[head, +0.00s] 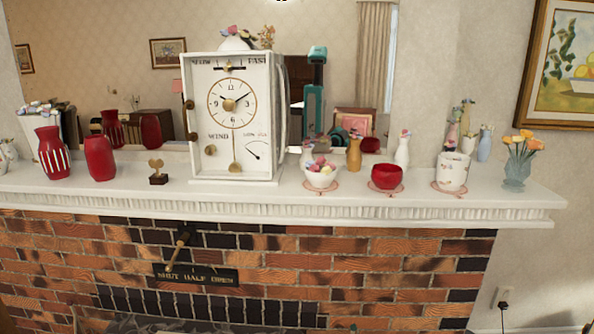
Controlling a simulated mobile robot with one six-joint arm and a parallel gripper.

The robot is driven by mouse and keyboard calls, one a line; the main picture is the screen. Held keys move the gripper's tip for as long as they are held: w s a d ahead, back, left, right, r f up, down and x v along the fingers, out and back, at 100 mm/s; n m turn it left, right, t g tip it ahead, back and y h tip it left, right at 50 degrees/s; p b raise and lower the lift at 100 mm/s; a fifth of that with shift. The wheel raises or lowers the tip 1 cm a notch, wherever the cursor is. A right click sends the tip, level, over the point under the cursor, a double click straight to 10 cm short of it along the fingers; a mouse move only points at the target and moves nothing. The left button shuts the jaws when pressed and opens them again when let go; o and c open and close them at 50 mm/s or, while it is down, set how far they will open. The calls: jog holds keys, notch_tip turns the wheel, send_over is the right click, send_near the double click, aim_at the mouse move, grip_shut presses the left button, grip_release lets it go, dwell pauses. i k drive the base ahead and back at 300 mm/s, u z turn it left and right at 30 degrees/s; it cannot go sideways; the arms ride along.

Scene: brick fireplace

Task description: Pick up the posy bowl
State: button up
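A small white bowl (320,180) filled with pink and coloured round shapes, perhaps flowers, stands on a pinkish round mat on the mantel shelf, right of the clock. It looks most like the posy bowl. A plain red bowl (386,177) stands on a similar mat to its right. A white patterned pot (452,173) stands on a third mat further right. I cannot be sure which of them carries the name. My gripper is not directly in view; a teal arm-like shape behind the shelf looks like my reflection in the mirror.
A large white clock (232,115) stands left of the white bowl. A yellow vase (354,152) and a white vase (402,152) are close behind the bowls. Red vases (100,158) stand at left, a glass vase (516,172) at right. The shelf's front edge (300,210) is clear.

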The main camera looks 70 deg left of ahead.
aim_at(321, 173)
jog(key=u, duration=0.35)
jog(key=k, duration=0.25)
jog(key=u, duration=2.8)
jog(key=k, duration=0.65)
jog(key=u, duration=0.5)
jog(key=i, duration=0.55)
jog(key=u, duration=0.1)
